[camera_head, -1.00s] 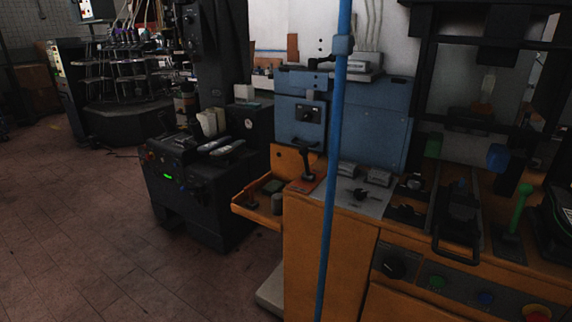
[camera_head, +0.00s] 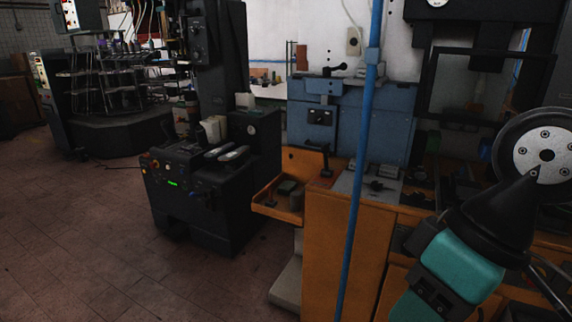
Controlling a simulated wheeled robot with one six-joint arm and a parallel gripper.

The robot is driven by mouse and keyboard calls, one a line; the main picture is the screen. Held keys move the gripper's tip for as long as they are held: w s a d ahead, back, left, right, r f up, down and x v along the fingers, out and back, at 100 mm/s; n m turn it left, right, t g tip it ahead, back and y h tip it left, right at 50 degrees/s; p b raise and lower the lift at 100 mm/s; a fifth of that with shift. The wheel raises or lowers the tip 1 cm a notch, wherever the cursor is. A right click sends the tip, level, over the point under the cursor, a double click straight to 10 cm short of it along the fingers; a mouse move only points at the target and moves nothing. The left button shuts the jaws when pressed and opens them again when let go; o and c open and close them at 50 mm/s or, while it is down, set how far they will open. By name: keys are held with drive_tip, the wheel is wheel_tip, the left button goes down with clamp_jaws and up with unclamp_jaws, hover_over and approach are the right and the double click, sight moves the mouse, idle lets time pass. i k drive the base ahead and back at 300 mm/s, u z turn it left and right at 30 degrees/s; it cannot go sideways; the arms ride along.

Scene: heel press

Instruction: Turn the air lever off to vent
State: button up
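Several levers show, and I cannot tell for certain which is the air lever. A black upright lever (camera_head: 326,160) stands on the orange bench in front of the blue machine box (camera_head: 309,121). A small black lever (camera_head: 335,70) lies roughly level on top of that box, left of the blue vertical pipe (camera_head: 359,170). My arm (camera_head: 462,262), with teal and black parts, fills the lower right and covers much of the right-hand controls. No gripper fingertips can be made out, so whether the gripper is open or shut does not show.
The orange cabinet (camera_head: 330,240) stands below the bench, with an orange tray (camera_head: 267,211) jutting out at its left. A black machine (camera_head: 205,195) stands left of it. The brown floor (camera_head: 90,240) at the left is clear.

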sight(324, 149)
drive_tip(key=k, duration=0.65)
drive_tip(key=u, duration=0.7)
drive_tip(key=i, duration=1.75)
drive_tip(key=z, duration=0.55)
